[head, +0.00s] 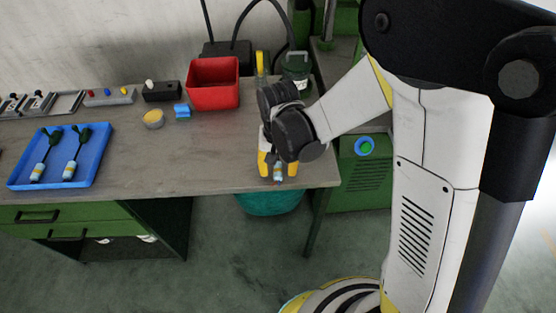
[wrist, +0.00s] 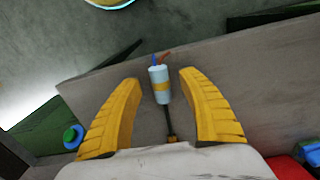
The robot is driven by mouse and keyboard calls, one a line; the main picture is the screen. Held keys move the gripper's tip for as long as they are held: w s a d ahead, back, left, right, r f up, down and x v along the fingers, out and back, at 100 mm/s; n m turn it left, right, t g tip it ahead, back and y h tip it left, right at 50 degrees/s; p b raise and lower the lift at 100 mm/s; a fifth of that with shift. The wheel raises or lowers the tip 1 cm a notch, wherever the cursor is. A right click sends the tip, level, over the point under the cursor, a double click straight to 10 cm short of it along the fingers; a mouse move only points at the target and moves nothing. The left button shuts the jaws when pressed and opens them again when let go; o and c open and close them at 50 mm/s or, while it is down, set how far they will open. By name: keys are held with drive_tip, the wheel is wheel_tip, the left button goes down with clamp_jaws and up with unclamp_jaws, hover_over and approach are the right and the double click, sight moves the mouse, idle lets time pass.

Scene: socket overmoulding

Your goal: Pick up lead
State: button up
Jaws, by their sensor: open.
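A lead lies at the right end of the workbench (head: 225,160). In the wrist view the lead (wrist: 160,86) has a pale blue-white cylinder with a yellow band, red and blue wire ends and a black cable. My gripper (wrist: 159,78) is open, with one yellow finger on each side of the cylinder and gaps between. In the head view my gripper (head: 277,170) points down near the bench's front right corner and hides most of the lead (head: 278,180). Two similar leads (head: 38,170) lie in a blue tray (head: 100,170) at the left.
A red bin (head: 212,84) stands at the back of the bench. A blue block (head: 182,111), a round tin (head: 153,119) and a black box with a pale knob (head: 161,91) are left of it. A teal tub (head: 270,202) is under the bench. The bench's middle is clear.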

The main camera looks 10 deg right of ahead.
drive_tip(key=shift+f, duration=0.75)
drive_tip(key=shift+r, duration=0.1)
clamp_jaws()
drive_tip(key=shift+r, duration=0.1)
